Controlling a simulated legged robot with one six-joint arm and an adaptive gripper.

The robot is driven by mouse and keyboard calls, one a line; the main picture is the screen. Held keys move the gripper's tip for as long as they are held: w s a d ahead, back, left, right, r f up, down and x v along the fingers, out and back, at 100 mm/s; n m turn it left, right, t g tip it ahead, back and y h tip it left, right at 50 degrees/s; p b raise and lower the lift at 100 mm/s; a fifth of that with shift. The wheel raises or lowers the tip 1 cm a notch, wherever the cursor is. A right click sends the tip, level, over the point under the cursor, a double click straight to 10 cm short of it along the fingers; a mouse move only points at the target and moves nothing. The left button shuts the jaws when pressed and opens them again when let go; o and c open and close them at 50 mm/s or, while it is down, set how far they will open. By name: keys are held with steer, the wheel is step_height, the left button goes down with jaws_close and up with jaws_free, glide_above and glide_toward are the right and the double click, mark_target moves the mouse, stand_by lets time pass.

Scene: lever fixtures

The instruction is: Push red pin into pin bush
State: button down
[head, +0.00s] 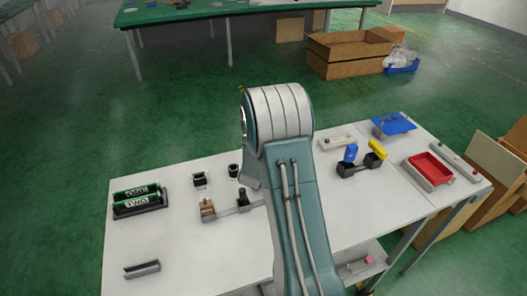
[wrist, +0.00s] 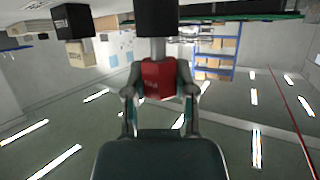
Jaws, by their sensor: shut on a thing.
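The red pin (wrist: 159,80) shows in the middle of the wrist view, between the two fingers of my gripper (wrist: 160,92). The gripper is shut on its red head. A grey metal shaft (wrist: 157,48) runs from the red head to a black round part (wrist: 157,18) at the top edge of the wrist view. This part may be the pin bush. I cannot tell how deep the shaft sits in it. In the head view my arm hides the gripper and the red pin.
Right are a blue-and-yellow lever fixture (head: 358,168) and a red tray (head: 431,167). The front left is mostly clear.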

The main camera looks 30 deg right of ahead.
steer(key=shift+c, duration=1.8)
jaws_free()
steer(key=shift+f, duration=0.1)
step_height(320, 180, up, 10)
steer(key=shift+f, duration=0.1)
